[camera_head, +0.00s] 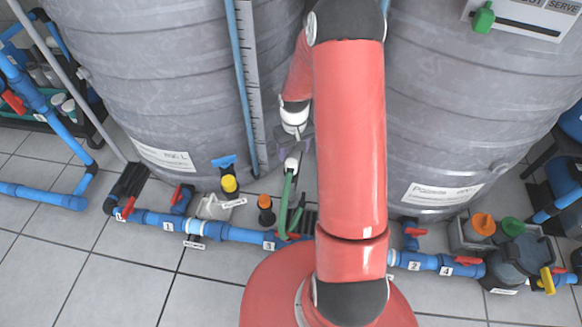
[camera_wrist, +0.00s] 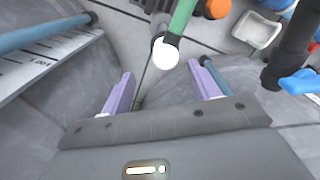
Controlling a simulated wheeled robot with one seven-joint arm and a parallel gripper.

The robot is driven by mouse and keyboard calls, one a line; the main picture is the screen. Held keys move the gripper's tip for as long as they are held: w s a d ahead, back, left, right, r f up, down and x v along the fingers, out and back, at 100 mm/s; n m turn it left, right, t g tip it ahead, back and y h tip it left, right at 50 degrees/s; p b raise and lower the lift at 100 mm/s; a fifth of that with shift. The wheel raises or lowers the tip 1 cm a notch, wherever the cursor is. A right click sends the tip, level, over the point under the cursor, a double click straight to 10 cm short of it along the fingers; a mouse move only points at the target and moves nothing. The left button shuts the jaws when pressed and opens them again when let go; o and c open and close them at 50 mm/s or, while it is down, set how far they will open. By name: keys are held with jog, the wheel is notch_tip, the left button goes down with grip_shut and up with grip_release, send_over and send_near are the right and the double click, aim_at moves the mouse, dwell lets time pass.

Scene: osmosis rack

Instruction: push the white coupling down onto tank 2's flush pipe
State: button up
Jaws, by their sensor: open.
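The white coupling (camera_head: 291,164) sits at the upper end of a green hose (camera_head: 285,200), between the two grey tanks. In the wrist view the coupling (camera_wrist: 166,54) shows as a bright white round end, with a dark collar where the green hose meets it. My gripper (camera_head: 304,141) is just above the coupling in the head view, partly hidden by my arm. In the wrist view its two purple fingers (camera_wrist: 166,68) are wide apart, with the coupling beyond their tips and nothing gripped. I cannot tell which pipe is tank 2's flush pipe, nor how far the coupling is seated.
The left tank (camera_head: 165,80) with its level scale (camera_head: 247,70) and the right tank (camera_head: 440,110) flank my arm closely. Blue pipes with red valves (camera_head: 180,195) run along the floor. An orange-capped fitting (camera_head: 265,205) stands near the hose. Tiled floor is clear at front left.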

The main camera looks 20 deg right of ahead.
aim_at(292, 163)
jog(key=shift+f, duration=1.25)
jog(key=f, duration=0.1)
jog(key=f+b, duration=0.1)
jog(key=f, duration=0.3)
jog(key=shift+s+a+f, duration=0.1)
jog(key=shift+a, duration=0.3)
jog(key=shift+c, duration=0.3)
jog(key=c, duration=0.9)
